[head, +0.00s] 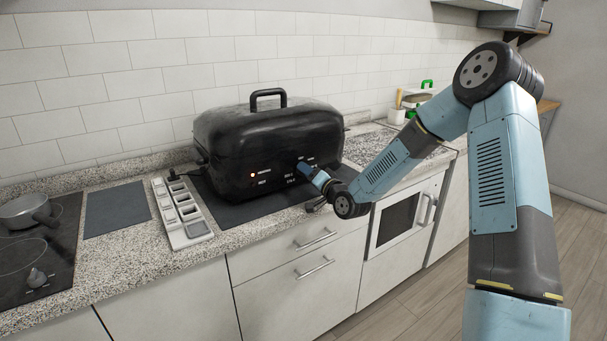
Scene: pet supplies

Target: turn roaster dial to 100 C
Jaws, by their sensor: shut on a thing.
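The black roaster (262,140) stands on a dark mat (236,211) on the counter, its lid closed with a handle on top. A small orange light shows on the left of its front, with small white markings beside it and further right. My gripper (303,168) is at the right part of the roaster's front. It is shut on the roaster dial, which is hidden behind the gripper. The dial's setting cannot be read from here.
A pale tray with several compartments (181,212) lies left of the roaster. A pot (25,211) sits on the dark cooktop (62,250) at the far left. White and green items (413,98) stand on the counter at the right. A flat grey mat (117,209) lies between cooktop and tray.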

